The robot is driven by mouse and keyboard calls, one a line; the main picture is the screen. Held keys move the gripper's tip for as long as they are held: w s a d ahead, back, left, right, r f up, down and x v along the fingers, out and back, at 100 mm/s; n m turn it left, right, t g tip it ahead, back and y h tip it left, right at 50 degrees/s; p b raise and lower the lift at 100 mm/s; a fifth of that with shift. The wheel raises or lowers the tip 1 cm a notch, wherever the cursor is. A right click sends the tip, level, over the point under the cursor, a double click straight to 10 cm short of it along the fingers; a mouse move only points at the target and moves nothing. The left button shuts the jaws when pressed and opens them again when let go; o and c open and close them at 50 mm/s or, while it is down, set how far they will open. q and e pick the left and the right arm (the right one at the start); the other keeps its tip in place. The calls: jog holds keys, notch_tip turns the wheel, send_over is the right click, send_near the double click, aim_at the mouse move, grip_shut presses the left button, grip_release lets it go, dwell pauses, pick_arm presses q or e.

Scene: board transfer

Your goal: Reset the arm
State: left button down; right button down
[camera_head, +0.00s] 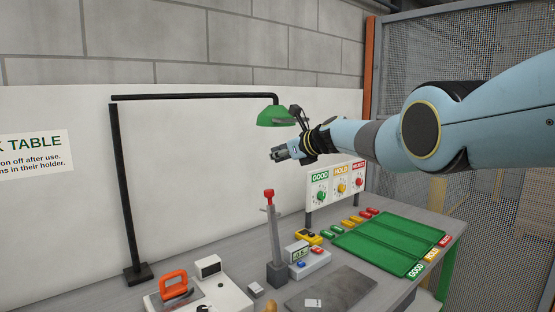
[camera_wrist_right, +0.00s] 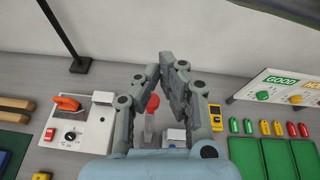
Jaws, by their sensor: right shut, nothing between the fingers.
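My right gripper (camera_head: 280,154) is raised above the table, in front of the white back panel and just below the green lamp shade (camera_head: 276,117). Its fingers are together with nothing between them. In the right wrist view the right gripper (camera_wrist_right: 168,58) points over the table, with the red-topped grey post (camera_wrist_right: 151,104) partly hidden behind its fingers. The right arm comes in from the right edge of the head view. My left gripper is not in either view.
The table (camera_head: 225,274) holds a white station with an orange-handled tool (camera_head: 174,284), a red-topped post (camera_head: 270,197), a small meter box (camera_head: 309,262) and green sorting trays (camera_head: 390,240). A GOOD/HOLD/REJECT panel (camera_head: 337,169) stands behind. A black lamp stand (camera_head: 127,190) rises at left.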

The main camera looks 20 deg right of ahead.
jog(key=shift+s+a+r, duration=0.1)
jog(key=shift+a+r, duration=0.05)
jog(key=shift+r, duration=0.15)
jog(key=shift+f, duration=0.15)
